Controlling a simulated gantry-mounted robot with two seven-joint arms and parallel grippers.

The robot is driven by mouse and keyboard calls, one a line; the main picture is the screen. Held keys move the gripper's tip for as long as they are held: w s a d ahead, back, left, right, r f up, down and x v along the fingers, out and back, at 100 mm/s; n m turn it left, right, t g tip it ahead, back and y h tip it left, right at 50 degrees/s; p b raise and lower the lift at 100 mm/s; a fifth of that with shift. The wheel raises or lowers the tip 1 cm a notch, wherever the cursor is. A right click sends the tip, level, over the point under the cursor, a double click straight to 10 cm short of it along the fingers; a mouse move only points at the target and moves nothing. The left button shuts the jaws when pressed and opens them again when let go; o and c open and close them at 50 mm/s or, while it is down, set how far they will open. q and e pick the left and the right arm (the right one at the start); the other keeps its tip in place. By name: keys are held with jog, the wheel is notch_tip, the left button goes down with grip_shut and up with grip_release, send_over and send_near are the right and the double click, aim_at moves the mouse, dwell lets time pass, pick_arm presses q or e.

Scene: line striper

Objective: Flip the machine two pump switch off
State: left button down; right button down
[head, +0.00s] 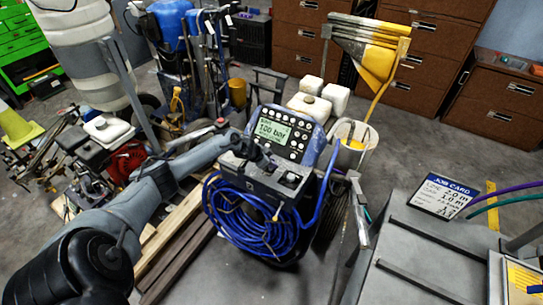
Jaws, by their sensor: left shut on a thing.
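A line-striping machine stands in the middle, with a tilted control head whose green display (274,131) reads "100 bar". Below it is a dark switch panel (262,179) with small dark controls, one of them a raised control (290,179) at the right. My left arm reaches in from the lower left. My left gripper (266,161) is at the back left of this panel, just under the display, shut on a small dark part there. The fingers hide that part, so its position cannot be told. No machine number is readable.
A coiled blue hose (245,228) hangs on the machine's front. A red engine (125,160) and planks (182,245) lie left. A white bucket (352,143) stands behind right. A grey bench (420,250) and job card (445,195) are at right.

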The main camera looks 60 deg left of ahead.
pick_arm(q)
jog(key=shift+s+d+r+t+y+p, duration=0.3)
jog(key=shift+t+p, duration=0.3)
jog(key=shift+p, duration=0.3)
jog(key=shift+s+d+f+m+t+y+p, duration=0.1)
jog(key=shift+s+f+m+t+y+p, duration=0.2)
jog(key=shift+t+p, duration=0.4)
jog(key=shift+s+d+f+t+y, duration=0.1)
jog(key=shift+s+t+y, duration=0.1)
jog(key=shift+t, duration=0.3)
jog(key=shift+s+f+t+y, duration=0.1)
jog(key=shift+t+y, duration=0.1)
jog(key=shift+t, duration=0.3)
jog(key=shift+s+m+t+b, duration=0.1)
jog(key=shift+m+t+b, duration=0.3)
jog(key=shift+t, duration=0.3)
jog(key=c, duration=1.1)
grip_release()
jog(key=shift+d, duration=0.1)
